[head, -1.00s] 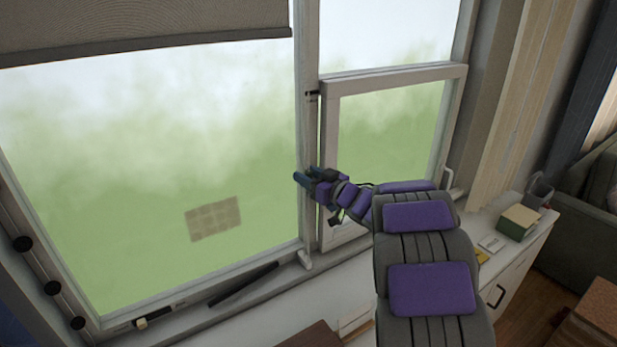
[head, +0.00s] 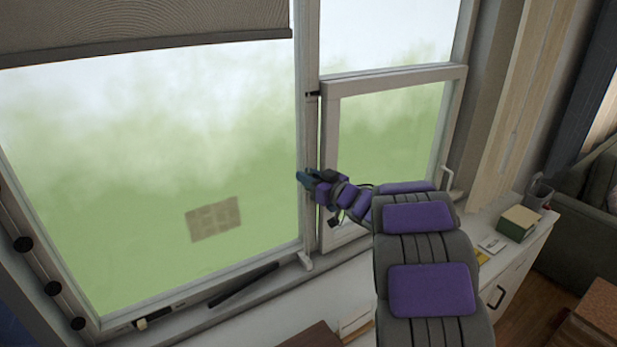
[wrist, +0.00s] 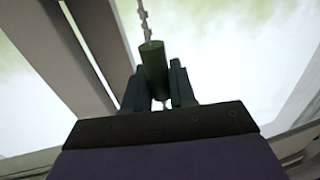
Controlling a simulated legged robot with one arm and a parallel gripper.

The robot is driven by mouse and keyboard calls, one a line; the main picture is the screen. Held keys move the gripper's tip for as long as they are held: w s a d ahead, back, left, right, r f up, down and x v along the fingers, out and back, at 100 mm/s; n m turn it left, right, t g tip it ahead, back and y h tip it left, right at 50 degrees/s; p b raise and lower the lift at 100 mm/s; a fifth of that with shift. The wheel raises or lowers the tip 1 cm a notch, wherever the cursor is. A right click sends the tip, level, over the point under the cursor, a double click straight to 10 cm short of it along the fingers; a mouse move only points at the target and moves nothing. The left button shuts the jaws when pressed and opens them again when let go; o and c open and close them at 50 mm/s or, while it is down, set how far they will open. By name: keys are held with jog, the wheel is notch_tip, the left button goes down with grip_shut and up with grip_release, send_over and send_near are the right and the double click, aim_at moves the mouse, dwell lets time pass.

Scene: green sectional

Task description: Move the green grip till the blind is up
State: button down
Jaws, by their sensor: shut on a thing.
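The green grip (wrist: 153,62) is a dark green cylinder on a pale beaded cord (wrist: 145,20), seen in the wrist view. My gripper (wrist: 158,85) is shut on it, one finger on each side. In the head view my gripper (head: 303,177) is at the post between the two window panes; the grip itself is too small to make out there. The grey blind (head: 150,25) hangs across the top of the left pane. Its lower edge is near the top of the picture, and most of the pane below is uncovered.
A hinged window frame (head: 395,150) stands to the right of the post. A white sill (head: 220,310) with a dark bar (head: 243,285) runs below. A box (head: 518,222) and a cup (head: 540,192) stand on the white cabinet at right.

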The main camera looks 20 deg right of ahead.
jog(key=shift+r, duration=0.15)
notch_tip(320, 180, up, 14)
jog(key=p, duration=1.3)
jog(key=shift+d+f, duration=0.1)
jog(key=shift+f, duration=0.15)
jog(key=shift+r, duration=0.1)
jog(key=c, duration=1.3)
grip_release()
jog(key=shift+o, duration=1.4)
jog(key=shift+f, duration=0.2)
jog(key=v, duration=1.7)
jog(key=shift+b, duration=0.3)
jog(key=shift+s+d+f, duration=0.1)
jog(key=shift+d, duration=0.1)
